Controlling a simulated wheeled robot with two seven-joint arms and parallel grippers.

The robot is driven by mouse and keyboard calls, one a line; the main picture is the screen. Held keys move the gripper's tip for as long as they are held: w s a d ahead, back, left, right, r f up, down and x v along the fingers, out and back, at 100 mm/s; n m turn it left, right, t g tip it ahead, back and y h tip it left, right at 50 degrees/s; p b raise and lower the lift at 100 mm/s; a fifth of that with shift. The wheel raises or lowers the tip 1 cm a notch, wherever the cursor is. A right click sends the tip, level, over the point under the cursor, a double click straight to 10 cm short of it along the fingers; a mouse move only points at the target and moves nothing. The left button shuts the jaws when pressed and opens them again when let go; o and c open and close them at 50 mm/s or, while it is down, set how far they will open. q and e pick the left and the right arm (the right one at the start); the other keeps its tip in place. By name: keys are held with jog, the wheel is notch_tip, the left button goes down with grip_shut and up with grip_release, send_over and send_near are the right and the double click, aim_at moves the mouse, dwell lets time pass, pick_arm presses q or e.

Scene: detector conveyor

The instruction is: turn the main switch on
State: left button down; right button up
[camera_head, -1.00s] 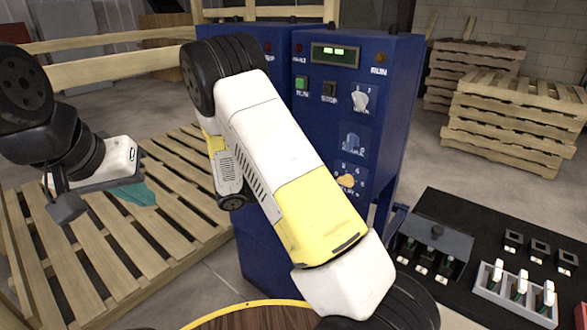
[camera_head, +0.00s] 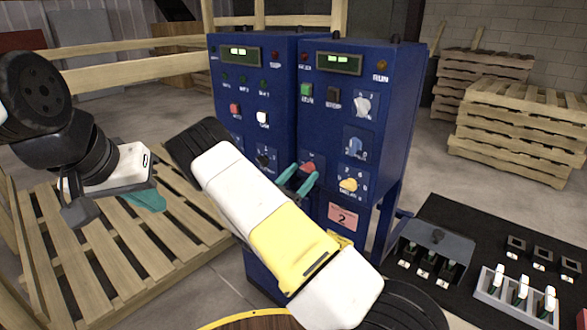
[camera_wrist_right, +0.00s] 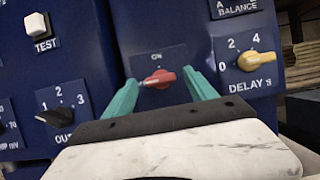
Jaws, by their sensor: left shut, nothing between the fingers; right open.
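The main switch is a red knob (camera_head: 308,167) low on the right blue cabinet (camera_head: 340,110). In the right wrist view the red knob (camera_wrist_right: 159,78) lies roughly horizontal, under an "ON" label. My right gripper (camera_head: 301,180) is open, its teal fingers pointing at the panel. In the right wrist view the fingers of my right gripper (camera_wrist_right: 160,88) stand on the left and right of the knob, with gaps at both sides. I cannot tell how far the tips are from the panel. My left gripper (camera_head: 82,212) is shut and empty over the pallet at the left.
A yellow delay knob (camera_wrist_right: 257,61) is close to the right finger, and a black output knob (camera_wrist_right: 48,116) is left of the left finger. A black table (camera_head: 400,285) with switch boxes stands at the right. Pallets (camera_head: 515,125) are stacked behind.

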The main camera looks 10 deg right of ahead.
jog(key=shift+w+d+r, duration=0.3)
jog(key=shift+w+d, duration=0.1)
jog(key=shift+d, duration=0.15)
jog(key=c, duration=1.4)
